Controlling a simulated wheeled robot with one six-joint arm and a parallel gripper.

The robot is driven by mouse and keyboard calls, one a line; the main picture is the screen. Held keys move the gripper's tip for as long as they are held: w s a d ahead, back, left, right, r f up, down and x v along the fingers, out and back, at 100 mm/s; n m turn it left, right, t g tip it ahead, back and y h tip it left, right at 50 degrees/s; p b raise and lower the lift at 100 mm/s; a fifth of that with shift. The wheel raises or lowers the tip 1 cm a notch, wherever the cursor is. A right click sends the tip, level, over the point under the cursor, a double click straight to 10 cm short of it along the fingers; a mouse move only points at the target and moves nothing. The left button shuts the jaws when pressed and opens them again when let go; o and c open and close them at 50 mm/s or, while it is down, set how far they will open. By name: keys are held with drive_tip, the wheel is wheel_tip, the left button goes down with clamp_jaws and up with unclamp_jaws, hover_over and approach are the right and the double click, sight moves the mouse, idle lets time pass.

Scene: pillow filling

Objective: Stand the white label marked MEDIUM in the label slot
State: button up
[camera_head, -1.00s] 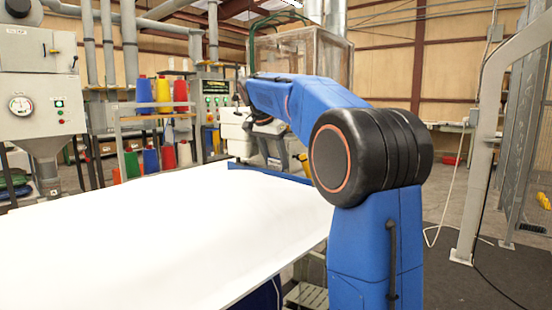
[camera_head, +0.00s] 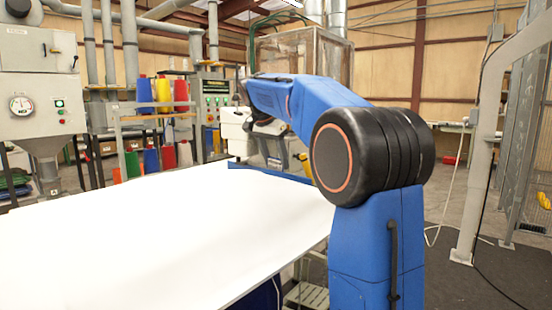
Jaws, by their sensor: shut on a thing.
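I cannot make out the white label marked MEDIUM or the label slot in the head view. My blue arm reaches away from the big black joint on the right, over the far side of the white surface. Its far end bends down behind the blue link, with a dark wrist part partly showing there. My gripper's fingers are not visible, so what they hold is hidden from this view.
A wide white surface (camera_head: 130,235) fills the lower left, bare where seen. A blue strip (camera_head: 268,174) edges its far side. Behind stand a rack with thread cones (camera_head: 163,93), a grey machine with a gauge (camera_head: 35,95) and a clear-walled box (camera_head: 300,50). A grey post (camera_head: 480,150) stands right.

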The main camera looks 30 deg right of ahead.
drive_tip(key=f, duration=0.3)
drive_tip(key=shift+w+a+f+g, duration=0.15)
drive_tip(key=shift+a+f+g, duration=0.05)
drive_tip(key=shift+f+g, duration=0.2)
drive_tip(key=o, duration=1.1)
drive_tip(key=shift+r, duration=0.2)
drive_tip(key=shift+t, duration=0.4)
drive_tip(key=v, duration=0.6)
drive_tip(key=d+v, duration=0.1)
drive_tip(key=v, duration=1.3)
drive_tip(key=shift+d+r, duration=0.15)
drive_tip(key=shift+r, duration=0.35)
